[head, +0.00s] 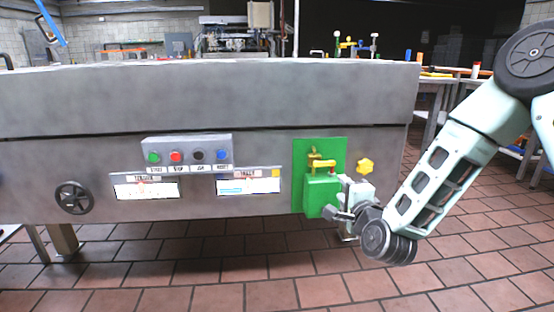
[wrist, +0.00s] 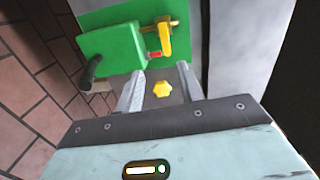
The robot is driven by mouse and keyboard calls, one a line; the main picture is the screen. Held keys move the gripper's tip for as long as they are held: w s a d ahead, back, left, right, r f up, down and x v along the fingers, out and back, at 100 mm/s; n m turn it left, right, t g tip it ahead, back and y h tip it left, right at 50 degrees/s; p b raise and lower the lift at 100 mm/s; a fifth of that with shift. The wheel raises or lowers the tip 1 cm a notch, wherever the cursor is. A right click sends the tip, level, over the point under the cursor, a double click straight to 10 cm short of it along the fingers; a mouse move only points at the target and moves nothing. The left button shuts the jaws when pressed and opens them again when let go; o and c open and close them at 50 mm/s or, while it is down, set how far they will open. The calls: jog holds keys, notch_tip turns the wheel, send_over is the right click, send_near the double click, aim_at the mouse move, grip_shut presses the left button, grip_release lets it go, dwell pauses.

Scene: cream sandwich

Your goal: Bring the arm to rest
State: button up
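My arm (head: 440,185) reaches in from the right, bent down toward the front of a grey metal machine (head: 210,90). My gripper (head: 346,186) is close to the green panel on that front, partly in front of its right edge. In the wrist view my gripper (wrist: 161,78) has its two fingers apart. A yellow knob (wrist: 162,89) shows in the gap between them, with space on both sides. In the head view the yellow knob (head: 365,166) sits on the machine's front just above the gripper. Nothing appears held.
The green panel (head: 306,150) carries a green box (head: 318,194) and a yellow latch (head: 321,162); the box's dark handle (wrist: 92,72) shows in the wrist view. Left are a button box (head: 187,150) and a handwheel (head: 73,197). The tiled floor (head: 270,270) in front is clear.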

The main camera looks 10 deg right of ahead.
jog(key=s+a+f+n+g+y, duration=0.2)
jog(key=s+a+n+g+y, duration=0.3)
jog(key=s+a+n+g, duration=0.75)
jog(key=s+d+r+n+g+h, duration=0.15)
jog(key=s+n, duration=0.45)
jog(key=s, duration=0.6)
jog(key=s+d+n+g+h, duration=0.1)
jog(key=s+n+g+h, duration=0.35)
jog(key=s, duration=0.75)
notch_tip(320, 180, up, 37)
jog(key=n+y+p, duration=0.1)
jog(key=p, duration=3.6)
jog(key=shift+s+d+r+n+t, duration=0.2)
jog(key=shift+s+d+n+t, duration=0.05)
jog(key=shift+s+n+t, duration=0.2)
